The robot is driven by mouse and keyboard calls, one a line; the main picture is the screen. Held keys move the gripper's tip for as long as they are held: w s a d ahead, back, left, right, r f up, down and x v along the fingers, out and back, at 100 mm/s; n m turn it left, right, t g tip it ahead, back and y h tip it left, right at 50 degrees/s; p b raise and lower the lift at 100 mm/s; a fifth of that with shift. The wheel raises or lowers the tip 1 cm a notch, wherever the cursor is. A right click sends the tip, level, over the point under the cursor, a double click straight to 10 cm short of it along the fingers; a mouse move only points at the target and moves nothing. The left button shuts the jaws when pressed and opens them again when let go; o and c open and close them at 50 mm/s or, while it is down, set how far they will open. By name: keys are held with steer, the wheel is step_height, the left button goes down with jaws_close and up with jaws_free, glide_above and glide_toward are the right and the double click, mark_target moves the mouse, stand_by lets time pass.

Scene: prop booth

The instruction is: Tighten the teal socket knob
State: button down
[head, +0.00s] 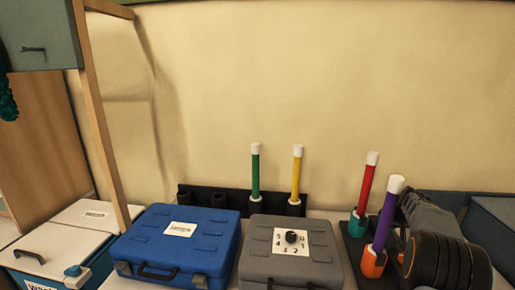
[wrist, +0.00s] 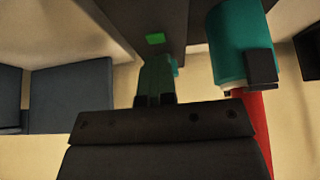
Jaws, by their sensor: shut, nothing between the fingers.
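The teal socket (head: 358,226) stands on a black holder at the right in the head view, with a red stick (head: 367,183) upright in it. In the wrist view the teal socket (wrist: 232,45) is large at the upper right, with a dark block-like knob (wrist: 262,66) on its side and the red stick (wrist: 252,115) running down from it. My gripper (wrist: 157,62) is shut and empty, left of the socket in the wrist view and apart from the knob. In the head view my arm hides the fingers. How tight the knob is cannot be told.
A purple stick (head: 385,215) stands in an orange socket (head: 373,262) close to the teal one, beside my arm. Green (head: 255,172) and yellow (head: 297,168) sticks stand in a rear rack. A grey case (head: 258,262) and a blue case (head: 205,222) lie to the left.

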steer(key=shift+s+f+b, duration=0.25)
steer(key=shift+f+b, duration=0.05)
steer(key=shift+s+d+r, duration=0.1)
steer(key=shift+s+r, duration=0.05)
step_height(320, 180, up, 6)
steer(key=p, duration=0.4)
steer(key=shift+r, duration=0.15)
stand_by(0.5)
